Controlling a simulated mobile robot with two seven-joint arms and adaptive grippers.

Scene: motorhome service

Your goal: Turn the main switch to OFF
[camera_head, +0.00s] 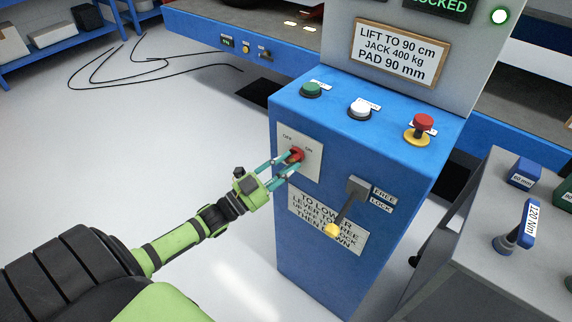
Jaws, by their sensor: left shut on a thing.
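The main switch (297,154) is a red knob on a white plate (313,160) marked OFF at left and ON at right. The plate is on the front of a blue control cabinet (300,240). My left gripper (291,163) reaches in from the left and is shut on the red knob, with one teal finger on each side. The fingers partly cover the knob, so I cannot tell exactly which label it points to. My right gripper is not in view.
The cabinet top has a green button (311,89), a white button (360,106) and a red mushroom button (422,124). A lever with a yellow knob (332,230) sticks out below right of the switch. A grey cart (480,220) stands at right. Cables (100,70) lie on the floor.

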